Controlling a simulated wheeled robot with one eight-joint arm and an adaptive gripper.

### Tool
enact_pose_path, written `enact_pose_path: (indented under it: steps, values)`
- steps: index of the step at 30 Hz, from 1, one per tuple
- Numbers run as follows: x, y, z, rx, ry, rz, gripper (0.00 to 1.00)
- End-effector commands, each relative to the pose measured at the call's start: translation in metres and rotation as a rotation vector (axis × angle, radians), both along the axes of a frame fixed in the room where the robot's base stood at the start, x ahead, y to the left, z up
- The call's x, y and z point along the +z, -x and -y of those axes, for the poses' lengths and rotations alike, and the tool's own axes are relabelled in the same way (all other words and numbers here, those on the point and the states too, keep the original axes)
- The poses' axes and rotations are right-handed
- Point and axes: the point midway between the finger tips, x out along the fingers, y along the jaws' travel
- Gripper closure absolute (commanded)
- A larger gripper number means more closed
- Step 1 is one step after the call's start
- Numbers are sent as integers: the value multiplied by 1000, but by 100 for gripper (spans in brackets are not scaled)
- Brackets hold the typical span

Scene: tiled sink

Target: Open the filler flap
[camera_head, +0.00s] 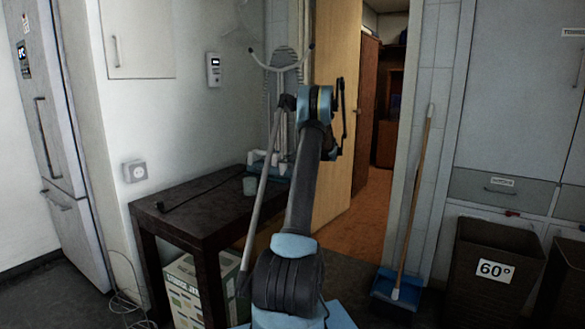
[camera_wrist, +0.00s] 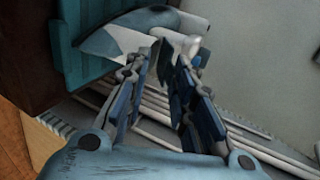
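In the wrist view my gripper (camera_wrist: 163,60) is partly open, its two blue-padded fingers apart with a narrow gap between them. Just beyond the fingertips is a blue-grey and white object with a pointed end (camera_wrist: 120,38), possibly an iron. A small pale rounded part (camera_wrist: 178,42) of it is close to the right fingertip; whether they touch I cannot tell. I cannot clearly make out the filler flap. In the head view a white and blue item (camera_head: 266,163) is at the back of the dark table, and my arm hides part of that area. My fingers are not clear there.
Pale rails (camera_wrist: 155,130) run below my gripper. A broom (camera_head: 415,200) and a laundry basket (camera_head: 490,265) stand at the right.

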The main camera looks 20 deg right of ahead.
Motion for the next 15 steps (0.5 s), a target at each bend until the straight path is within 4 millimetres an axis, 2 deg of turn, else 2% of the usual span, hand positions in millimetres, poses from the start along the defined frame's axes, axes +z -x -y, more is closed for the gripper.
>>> enact_pose_path:
  steps: [15]
  values:
    - [-29, 5, 5, -1, -208, 268, 77]
